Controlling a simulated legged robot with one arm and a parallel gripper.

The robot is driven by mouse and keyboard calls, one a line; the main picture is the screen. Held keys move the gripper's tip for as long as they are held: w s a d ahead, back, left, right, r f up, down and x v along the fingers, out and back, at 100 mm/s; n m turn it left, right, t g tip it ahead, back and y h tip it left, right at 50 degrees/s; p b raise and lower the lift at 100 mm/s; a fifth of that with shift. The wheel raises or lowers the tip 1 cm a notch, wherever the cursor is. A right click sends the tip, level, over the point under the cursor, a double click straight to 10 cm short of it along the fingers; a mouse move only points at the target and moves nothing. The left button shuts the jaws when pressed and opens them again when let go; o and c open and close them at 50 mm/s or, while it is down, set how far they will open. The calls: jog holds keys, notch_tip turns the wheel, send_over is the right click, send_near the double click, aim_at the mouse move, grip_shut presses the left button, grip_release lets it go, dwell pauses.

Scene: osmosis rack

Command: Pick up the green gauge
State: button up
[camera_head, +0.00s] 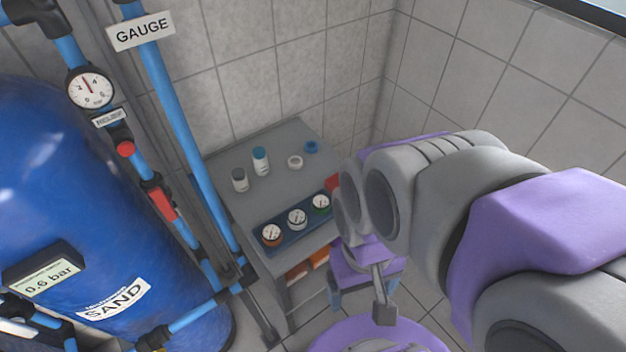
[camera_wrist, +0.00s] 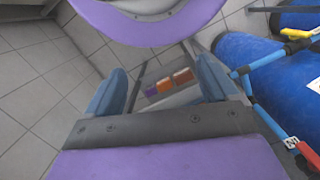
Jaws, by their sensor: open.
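The green gauge (camera_head: 321,204) has a round white dial and a green body. It sits at the right end of a row of gauges in a dark blue tray (camera_head: 268,222) on a grey bench, in the head view. A white gauge (camera_head: 297,218) and an orange-brown gauge (camera_head: 271,234) stand to its left. My gripper (camera_head: 368,298) is low, to the right of and below the tray in the picture, apart from the green gauge. In the wrist view, its fingers (camera_wrist: 155,68) are spread with nothing between them. The green gauge cannot be seen there.
Two small bottles (camera_head: 261,161) and white and blue rings (camera_head: 295,162) stand farther back on the bench (camera_head: 291,135). Orange boxes (camera_head: 319,258) lie on the lower shelf. Blue pipes (camera_head: 172,110) and a blue tank (camera_head: 70,200) stand left. Tiled walls close the corner.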

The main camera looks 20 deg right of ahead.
aim_at(321, 201)
jog(key=shift+c, duration=0.2)
